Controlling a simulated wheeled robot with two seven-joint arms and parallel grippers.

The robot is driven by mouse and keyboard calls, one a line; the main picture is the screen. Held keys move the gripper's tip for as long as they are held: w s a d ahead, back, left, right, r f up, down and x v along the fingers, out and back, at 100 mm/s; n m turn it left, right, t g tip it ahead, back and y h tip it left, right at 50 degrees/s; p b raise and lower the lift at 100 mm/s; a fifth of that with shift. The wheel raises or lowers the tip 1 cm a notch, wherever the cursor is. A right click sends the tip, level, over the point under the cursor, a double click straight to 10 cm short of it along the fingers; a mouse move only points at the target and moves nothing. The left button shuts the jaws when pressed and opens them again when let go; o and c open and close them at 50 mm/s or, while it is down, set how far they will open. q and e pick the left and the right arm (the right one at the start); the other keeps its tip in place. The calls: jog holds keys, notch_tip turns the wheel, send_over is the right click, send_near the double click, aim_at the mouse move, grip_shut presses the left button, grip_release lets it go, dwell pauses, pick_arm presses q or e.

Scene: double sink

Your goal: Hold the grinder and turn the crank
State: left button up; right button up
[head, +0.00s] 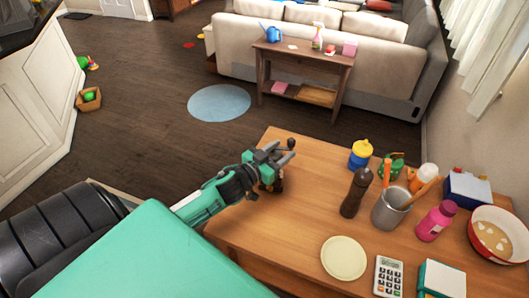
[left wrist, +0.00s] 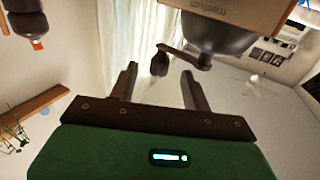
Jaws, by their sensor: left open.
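The grinder shows best in the left wrist view, upside down, with its dark metal bowl (left wrist: 222,32), wooden base (left wrist: 215,10), crank arm (left wrist: 187,54) and dark crank knob (left wrist: 160,64). My left gripper (left wrist: 159,73) is open, with one fingertip on each side of the knob. Whether either finger touches it, I cannot tell. In the head view my left gripper (head: 281,156) is above the table's left end, and the grinder there is mostly hidden by it. My right gripper is not in view.
The wooden table (head: 285,235) also holds a dark pepper mill (head: 354,194), a metal utensil cup (head: 390,210), a pale plate (head: 344,258), a calculator (head: 389,277), a pink bottle (head: 436,221) and a red-rimmed bowl (head: 497,236). The tabletop between gripper and plate is clear.

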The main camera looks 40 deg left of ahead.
pick_arm(q)
jog(key=s+a, duration=0.1)
jog(key=s, duration=0.6)
jog(key=shift+s+f, duration=0.1)
jog(key=shift+s, duration=0.05)
jog(key=s+d+f+g+y, duration=0.1)
jog(key=s+d+f+g, duration=0.3)
jog(key=s, duration=0.3)
jog(key=s+d+f+g+y, duration=0.1)
jog(key=s+d+f+g, duration=0.15)
jog(key=s+g, duration=0.35)
jog(key=s+d+f+g+y, duration=0.1)
jog(key=s+d+f+g, duration=0.3)
jog(key=s, duration=0.4)
notch_tip(320, 180, down, 32)
jog(key=s+g, duration=0.2)
jog(key=s+a+f+b, duration=0.1)
jog(key=s+a+f, duration=0.1)
jog(key=s+f, duration=1.6)
jog(key=shift+a+f+m+g, duration=0.3)
jog(key=shift+a+f+g, duration=0.1)
jog(key=shift+f, duration=0.15)
